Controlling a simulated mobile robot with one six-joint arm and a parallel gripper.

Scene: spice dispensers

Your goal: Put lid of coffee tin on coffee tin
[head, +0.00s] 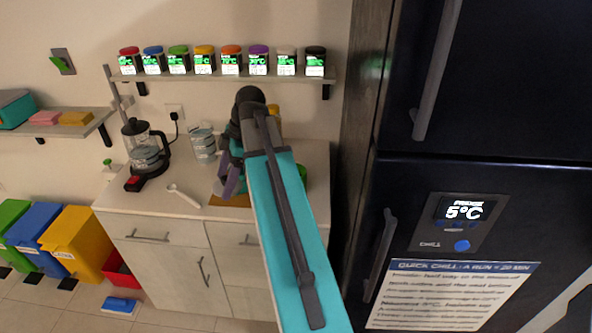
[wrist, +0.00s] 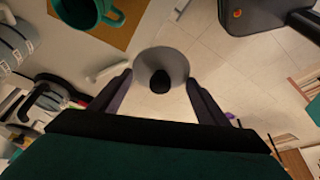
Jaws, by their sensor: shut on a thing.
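A round grey lid with a black knob (wrist: 174,62) is between the two fingers of my gripper (wrist: 160,88) in the wrist view, and the fingers close on its sides. In the head view my gripper (head: 230,180) is low over the right part of the counter, and my arm hides most of it and the lid. A pale banded tin (head: 204,146), which looks like the coffee tin, stands upright at the back of the counter, left of my gripper. It also shows at the left edge of the wrist view (wrist: 12,45). Its top is too small to read clearly.
A coffee maker (head: 145,150) stands left of the tin. A white scoop (head: 184,195) lies on the counter in front. A teal mug (wrist: 100,14) is on an orange-brown mat (wrist: 128,30). A shelf of spice jars (head: 205,64) is above, and a dark fridge (head: 400,180) is at right.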

